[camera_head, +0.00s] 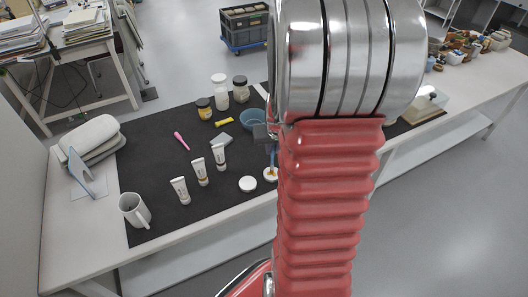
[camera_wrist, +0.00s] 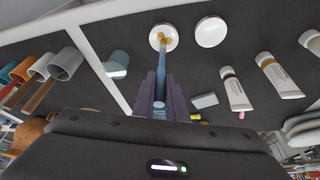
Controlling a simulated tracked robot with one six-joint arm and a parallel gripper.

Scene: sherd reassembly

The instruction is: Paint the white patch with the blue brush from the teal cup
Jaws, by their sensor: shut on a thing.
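My gripper (camera_wrist: 160,85) is shut on the blue brush (camera_wrist: 161,70), its handle running between the fingers. The brush's tip is over a small round white dish (camera_wrist: 163,30) with a yellow-brown spot in it; I cannot tell whether it touches. In the head view, my arm hides most of the gripper, but the brush (camera_head: 272,157) shows pointing down at the dish (camera_head: 271,175). Several cups stand at the left of the wrist view, among them a teal cup (camera_wrist: 7,74) at the edge. I cannot make out the white patch to be painted.
A second white dish (camera_head: 248,184) lies beside the first on the dark mat (camera_head: 150,160). White tubes (camera_head: 199,172), a blue bowl (camera_head: 253,119), jars (camera_head: 240,90) and a white mug (camera_head: 134,209) stand around. The mat's left part has free room.

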